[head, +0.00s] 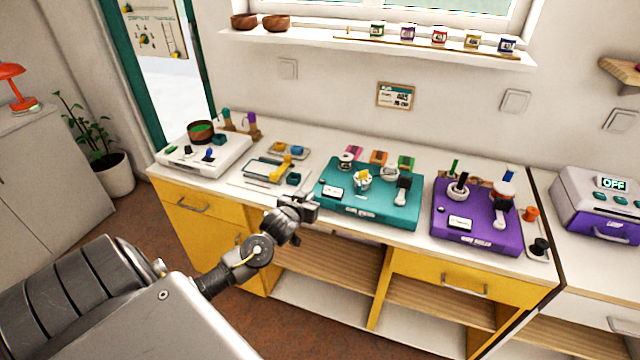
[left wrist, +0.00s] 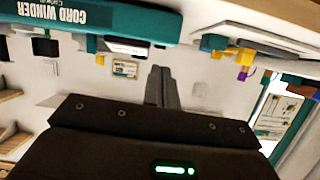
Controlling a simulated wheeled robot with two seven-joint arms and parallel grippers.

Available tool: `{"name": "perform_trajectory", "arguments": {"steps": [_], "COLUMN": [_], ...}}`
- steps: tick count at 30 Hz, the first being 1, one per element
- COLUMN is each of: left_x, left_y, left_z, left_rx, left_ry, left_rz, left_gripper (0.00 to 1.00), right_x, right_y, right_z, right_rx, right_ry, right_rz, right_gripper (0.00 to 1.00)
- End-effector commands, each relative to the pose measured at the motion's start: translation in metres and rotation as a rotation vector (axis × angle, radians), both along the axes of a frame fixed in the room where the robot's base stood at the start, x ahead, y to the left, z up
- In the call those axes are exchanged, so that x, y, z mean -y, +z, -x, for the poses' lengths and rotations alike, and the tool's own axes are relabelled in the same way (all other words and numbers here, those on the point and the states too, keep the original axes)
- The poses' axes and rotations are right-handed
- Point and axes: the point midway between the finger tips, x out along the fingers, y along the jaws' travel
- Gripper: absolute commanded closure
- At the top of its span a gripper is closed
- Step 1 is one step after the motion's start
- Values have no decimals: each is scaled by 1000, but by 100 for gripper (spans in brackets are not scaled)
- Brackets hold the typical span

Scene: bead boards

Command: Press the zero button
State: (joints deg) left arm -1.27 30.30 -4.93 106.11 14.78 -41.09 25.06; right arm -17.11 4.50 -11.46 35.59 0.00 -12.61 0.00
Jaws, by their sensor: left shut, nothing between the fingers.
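No button in view has a readable zero label, so I cannot tell which one is the zero button. The teal cord winder board (head: 385,208) has a small white panel (head: 332,191) at its front left. The purple board (head: 480,238) beside it has a similar panel (head: 459,223). My left gripper (head: 314,207) is shut and empty, in front of the teal board's left front corner. In the left wrist view, the fingers (left wrist: 162,88) are together and the teal board (left wrist: 90,18) appears upside down. My right gripper is not in view.
A white board (head: 225,165) with a brown bowl (head: 201,130) stands at the counter's left. A grey-purple machine (head: 600,205) reading OFF stands at the right. A tray (head: 262,168) with a yellow piece (head: 282,167) lies left of the teal board. Yellow drawers (head: 190,209) sit below.

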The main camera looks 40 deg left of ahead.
Motion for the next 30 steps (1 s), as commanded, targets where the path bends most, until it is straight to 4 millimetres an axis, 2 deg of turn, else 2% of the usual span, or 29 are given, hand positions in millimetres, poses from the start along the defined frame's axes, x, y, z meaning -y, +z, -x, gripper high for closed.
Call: {"name": "perform_trajectory", "arguments": {"steps": [1,3,7,16,20,23,30], "left_x": [-2,-4,-5,-5,-8,-13,-28], "left_y": [19,37,51,50,49,47,35], "left_z": [-4,-7,-9,-10,-17,-30,-75], "left_rx": [40,77,105,104,103,103,102], "left_ry": [2,6,7,7,9,9,10], "left_rz": [2,7,12,12,11,9,10], "left_gripper": [100,100,100,100,100,100,100], "right_x": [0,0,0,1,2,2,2], "right_y": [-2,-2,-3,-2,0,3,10], "right_z": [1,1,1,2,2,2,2], "right_rx": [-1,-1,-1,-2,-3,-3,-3], "right_ry": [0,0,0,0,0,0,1], "right_rz": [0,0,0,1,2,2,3], "right_gripper": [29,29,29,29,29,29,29]}}
